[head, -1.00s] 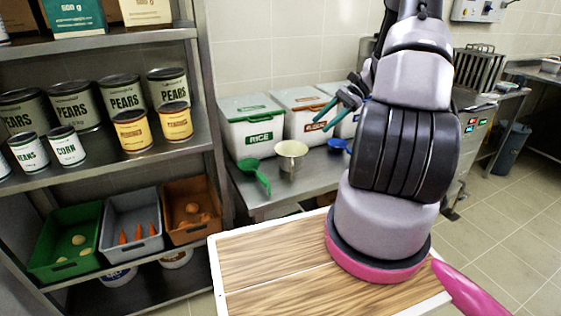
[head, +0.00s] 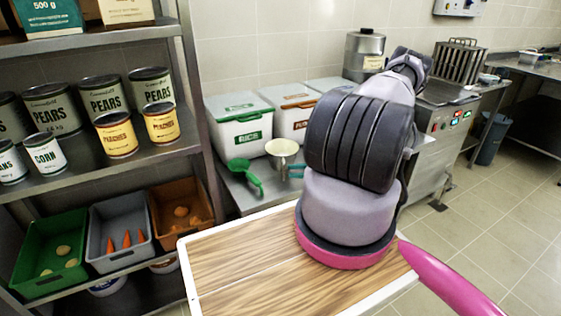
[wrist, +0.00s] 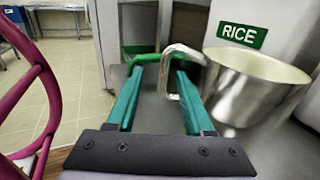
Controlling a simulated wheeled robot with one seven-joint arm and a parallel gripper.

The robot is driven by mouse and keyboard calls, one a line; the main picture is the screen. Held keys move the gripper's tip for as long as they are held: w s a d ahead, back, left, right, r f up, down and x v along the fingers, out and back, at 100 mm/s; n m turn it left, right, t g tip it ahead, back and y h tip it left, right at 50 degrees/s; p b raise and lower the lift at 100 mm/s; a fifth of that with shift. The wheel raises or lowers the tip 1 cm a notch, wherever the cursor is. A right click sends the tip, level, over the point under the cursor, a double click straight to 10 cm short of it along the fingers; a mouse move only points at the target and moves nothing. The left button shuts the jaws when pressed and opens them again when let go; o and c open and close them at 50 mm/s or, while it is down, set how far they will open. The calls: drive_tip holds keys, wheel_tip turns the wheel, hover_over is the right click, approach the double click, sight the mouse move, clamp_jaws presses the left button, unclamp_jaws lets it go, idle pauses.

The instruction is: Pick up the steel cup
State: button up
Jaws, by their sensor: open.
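The steel cup (head: 284,150) stands on the steel counter in front of the white bins. In the wrist view the cup (wrist: 252,88) is on the right, with its looped handle (wrist: 164,72) turned toward my gripper. My gripper (wrist: 158,72) is open with teal fingers. The upright bar of the handle shows between the fingertips, and the right finger overlaps the handle's loop. I cannot tell whether they touch. In the head view the teal fingers (head: 295,169) show beside the cup's lower right, and my arm hides the rest of the gripper.
A green scoop (head: 240,172) lies left of the cup. The rice bin (head: 240,122) and another white bin (head: 297,108) stand close behind. A shelf rack with cans and crates (head: 107,243) is at the left. Floor at the right is open.

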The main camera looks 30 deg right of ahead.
drive_tip(key=x, duration=0.7)
drive_tip(key=shift+w+a+f, duration=0.15)
drive_tip(key=shift+w, duration=0.3)
clamp_jaws()
idle(1.0)
